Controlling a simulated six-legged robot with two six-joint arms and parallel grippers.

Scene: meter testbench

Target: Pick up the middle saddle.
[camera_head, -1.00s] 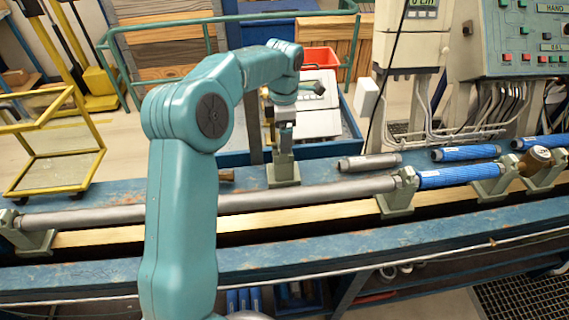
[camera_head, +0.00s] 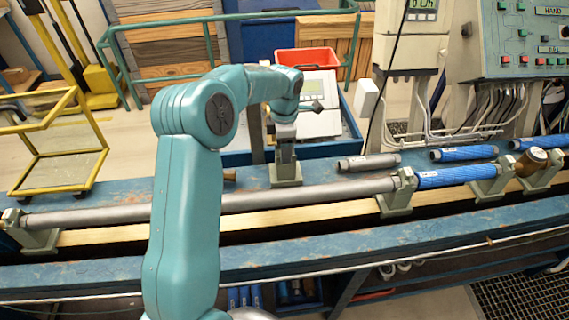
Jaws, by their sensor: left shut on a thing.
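The middle saddle (camera_head: 286,174) is a grey-green block with a wide foot, standing upright at the far side of the blue bench, behind the long grey pipe (camera_head: 270,197). My left gripper (camera_head: 285,150) points down over it and is shut on its upper part. The fingers hide the saddle's top. I cannot tell whether its foot touches the bench. My right gripper is not in view.
Other saddles (camera_head: 394,198) carry the pipe and a blue pipe piece (camera_head: 442,177). A loose grey pipe piece (camera_head: 368,162) and a blue one (camera_head: 464,153) lie behind. A red bin (camera_head: 306,58) stands beyond the bench.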

